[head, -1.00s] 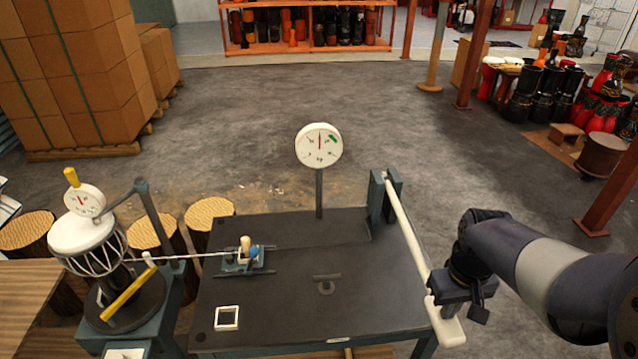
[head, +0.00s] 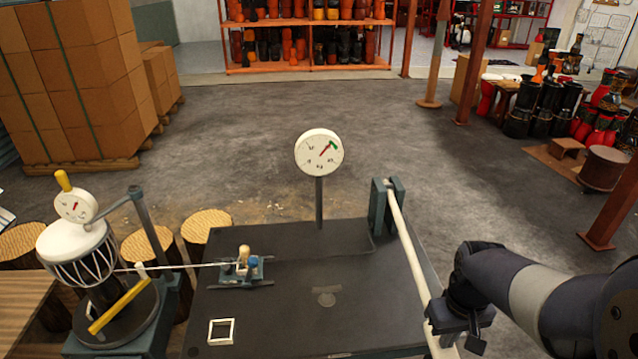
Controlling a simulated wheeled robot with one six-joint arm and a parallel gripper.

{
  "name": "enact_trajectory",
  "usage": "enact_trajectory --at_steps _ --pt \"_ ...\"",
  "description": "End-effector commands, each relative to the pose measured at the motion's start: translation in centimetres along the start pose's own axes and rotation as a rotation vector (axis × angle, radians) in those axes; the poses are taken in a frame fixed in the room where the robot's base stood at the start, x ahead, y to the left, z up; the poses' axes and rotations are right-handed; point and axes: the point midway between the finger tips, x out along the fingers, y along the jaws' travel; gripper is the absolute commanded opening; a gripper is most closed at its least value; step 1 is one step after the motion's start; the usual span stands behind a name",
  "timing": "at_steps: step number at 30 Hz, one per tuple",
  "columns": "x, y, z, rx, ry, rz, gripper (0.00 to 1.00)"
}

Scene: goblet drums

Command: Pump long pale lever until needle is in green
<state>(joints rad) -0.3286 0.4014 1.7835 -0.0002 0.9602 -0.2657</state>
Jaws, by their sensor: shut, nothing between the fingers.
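The long pale lever (head: 407,245) runs from its grey pivot bracket (head: 386,207) at the table's right side down to the front right. My gripper (head: 445,318) is shut at the lever's near end, with nothing visible between its fingers. It seems to touch or press on the lever there, but the fingertips are hard to make out. The round white gauge (head: 312,146) stands on a post behind the table. Its red needle (head: 326,150) points up and right, with its tip at or very near the green mark (head: 334,145).
The dark table (head: 300,300) carries a small clamp block (head: 243,266) with a cord to a white-topped drum (head: 78,255) at left, which has its own small dial (head: 75,205). Stacked cartons (head: 70,80) stand at back left.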

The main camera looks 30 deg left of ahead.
Motion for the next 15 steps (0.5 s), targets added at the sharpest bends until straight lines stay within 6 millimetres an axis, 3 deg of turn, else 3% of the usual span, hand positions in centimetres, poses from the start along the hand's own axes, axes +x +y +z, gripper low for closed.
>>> enact_trajectory --at_steps 1,15 --pt "-1.8 0.0 0.0 0.000 0.003 0.001 0.00" --pt "-10.0 0.0 0.5 0.001 0.005 0.001 0.00"
